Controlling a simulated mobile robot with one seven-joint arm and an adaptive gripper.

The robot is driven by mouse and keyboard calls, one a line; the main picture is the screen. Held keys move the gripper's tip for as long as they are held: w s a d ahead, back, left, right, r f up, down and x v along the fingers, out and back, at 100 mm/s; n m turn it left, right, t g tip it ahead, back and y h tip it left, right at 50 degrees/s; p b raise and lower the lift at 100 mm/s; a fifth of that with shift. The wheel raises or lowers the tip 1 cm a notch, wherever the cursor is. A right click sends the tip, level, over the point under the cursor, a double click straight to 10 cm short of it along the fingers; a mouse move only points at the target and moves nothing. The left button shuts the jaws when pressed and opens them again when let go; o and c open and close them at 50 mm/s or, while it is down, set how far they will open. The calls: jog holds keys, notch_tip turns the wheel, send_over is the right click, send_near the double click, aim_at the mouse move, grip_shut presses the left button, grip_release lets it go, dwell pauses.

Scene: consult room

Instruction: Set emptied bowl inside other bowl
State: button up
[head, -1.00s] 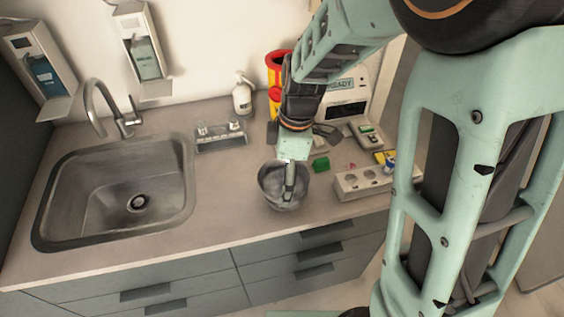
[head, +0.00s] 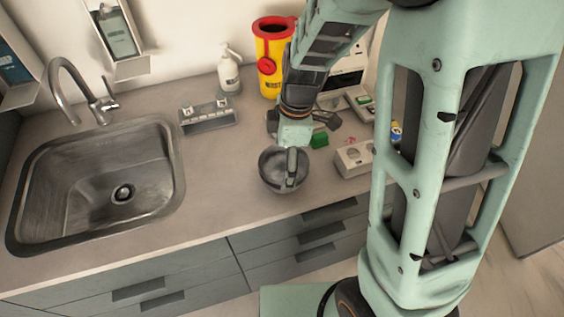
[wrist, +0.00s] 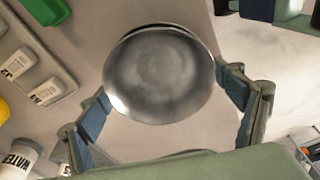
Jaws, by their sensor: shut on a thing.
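A grey metal bowl (head: 268,172) is at my gripper (head: 290,165), over the counter to the right of the sink. In the wrist view the bowl (wrist: 160,75) shows as a shiny round hollow between the two blue-padded fingers of my gripper (wrist: 165,92). The gripper is shut on this bowl. A thin dark rim (wrist: 160,27) shows just behind the bowl's upper edge, which looks like a second bowl close beneath it. I cannot tell how deeply the two are nested. One finger hides part of the bowl in the head view.
A white holder (head: 352,160) and a green block (head: 319,139) are close to the right of the bowl. A small rack (head: 207,114), a pump bottle (head: 229,72) and a yellow-red bin (head: 272,45) stand behind. The sink (head: 95,185) is left, with clear counter between.

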jog(key=shift+f+b, duration=0.35)
jog(key=shift+b, duration=0.15)
jog(key=shift+o, duration=0.2)
jog(key=shift+s+f+b, duration=0.2)
jog(key=shift+f+b, duration=0.05)
jog(key=shift+b, duration=0.1)
jog(key=o, duration=1)
jog(key=shift+o, duration=0.9)
jog(key=shift+w+f, duration=0.1)
jog(key=shift+w, duration=0.1)
